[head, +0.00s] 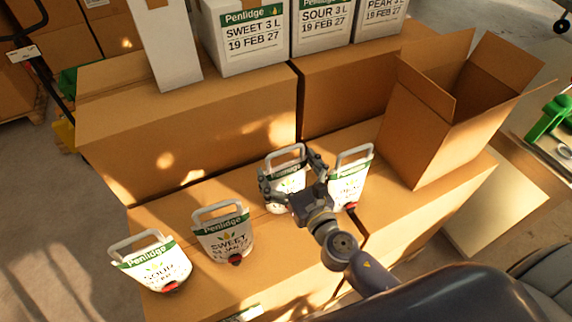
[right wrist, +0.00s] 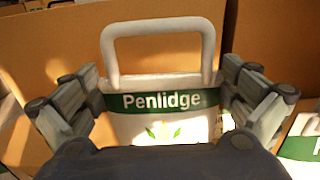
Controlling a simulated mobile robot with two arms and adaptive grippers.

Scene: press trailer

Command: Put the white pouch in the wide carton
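Several white pouches with loop handles and green Penlidge bands stand in a row on the cardboard surface. My right gripper (head: 291,173) is open, with its fingers on either side of one white pouch (head: 288,184). In the right wrist view this pouch (right wrist: 160,118) is upright between the spread fingers (right wrist: 162,75), its handle above them; its lower part is hidden. An open carton (head: 412,125) with raised flaps stands to the right; I see no pouch in it, but its floor is hidden. My left gripper is not in view.
Another pouch (head: 349,180) stands close to the right of my right gripper. Two more pouches, one marked SWEET (head: 224,236) and one at the far left (head: 152,264), stand apart. Large brown cartons (head: 195,125) behind carry white labelled boxes (head: 246,40).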

